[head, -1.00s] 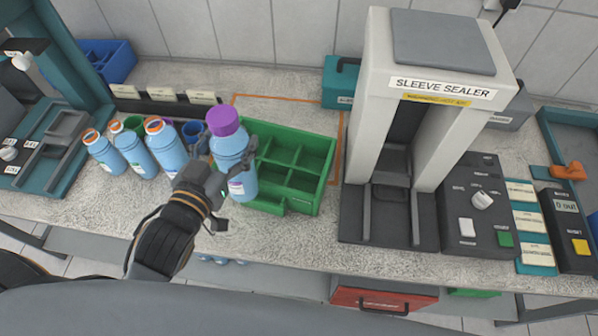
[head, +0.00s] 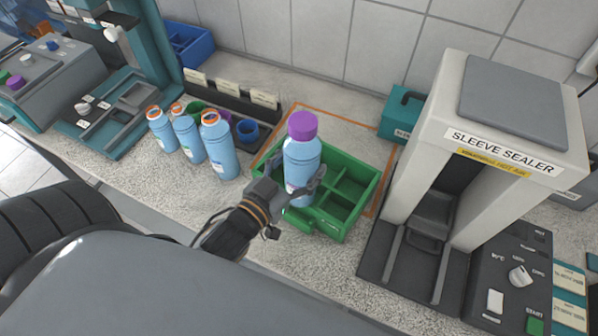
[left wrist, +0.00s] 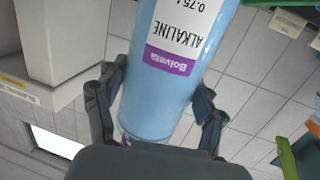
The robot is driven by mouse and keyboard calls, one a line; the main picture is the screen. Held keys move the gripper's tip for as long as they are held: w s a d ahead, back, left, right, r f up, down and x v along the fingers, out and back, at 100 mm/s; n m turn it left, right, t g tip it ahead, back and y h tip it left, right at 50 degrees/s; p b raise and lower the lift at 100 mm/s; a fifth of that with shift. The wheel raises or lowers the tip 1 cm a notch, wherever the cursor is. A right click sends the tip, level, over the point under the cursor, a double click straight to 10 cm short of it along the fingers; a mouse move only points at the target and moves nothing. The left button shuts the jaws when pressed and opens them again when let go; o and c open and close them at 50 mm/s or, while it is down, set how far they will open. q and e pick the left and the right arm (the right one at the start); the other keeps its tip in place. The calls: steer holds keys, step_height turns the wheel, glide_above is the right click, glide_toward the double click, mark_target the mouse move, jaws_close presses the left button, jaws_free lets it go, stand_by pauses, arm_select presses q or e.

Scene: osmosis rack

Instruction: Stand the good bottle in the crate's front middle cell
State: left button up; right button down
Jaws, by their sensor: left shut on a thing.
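The bottle (head: 302,160) is light blue with a purple cap and stands upright in my left gripper (head: 295,190). The gripper is shut around its lower body. In the head view the bottle overlaps the front left part of the green crate (head: 362,209); whether its base is above or inside a cell is hidden. The bottle also fills the middle of the left wrist view (left wrist: 178,70), with an inverted "ALKALINE 0.75 l" label between the fingers. The crate's visible right-hand cells look empty; the bottle and gripper hide its front left and middle. My right gripper is out of view.
Several blue bottles with orange-ringed tops (head: 218,145) stand left of the crate. A blue cup (head: 247,131) and a dark card rack (head: 230,100) are behind them. The sleeve sealer (head: 505,140) stands close on the crate's right. A teal box (head: 402,115) is behind.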

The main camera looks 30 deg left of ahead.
mark_target(291, 186)
arm_select(q)
steer(key=f, duration=0.3)
steer(key=shift+s+f+g, duration=0.25)
steer(key=shift+s+g, duration=0.05)
steer(key=shift+g, duration=0.1)
steer(key=shift+f, duration=0.2)
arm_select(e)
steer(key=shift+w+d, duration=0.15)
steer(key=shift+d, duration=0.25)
arm_select(q)
steer(key=o, duration=1.6)
steer(key=shift+f, duration=0.2)
steer(key=shift+c, duration=0.2)
steer(key=shift+o, duration=1.3)
steer(key=shift+w+a, duration=0.15)
steer(key=shift+w+r, duration=0.1)
steer(key=shift+r, duration=0.15)
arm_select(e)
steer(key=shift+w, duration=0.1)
arm_select(q)
steer(key=b+v, duration=0.3)
steer(key=v, duration=0.9)
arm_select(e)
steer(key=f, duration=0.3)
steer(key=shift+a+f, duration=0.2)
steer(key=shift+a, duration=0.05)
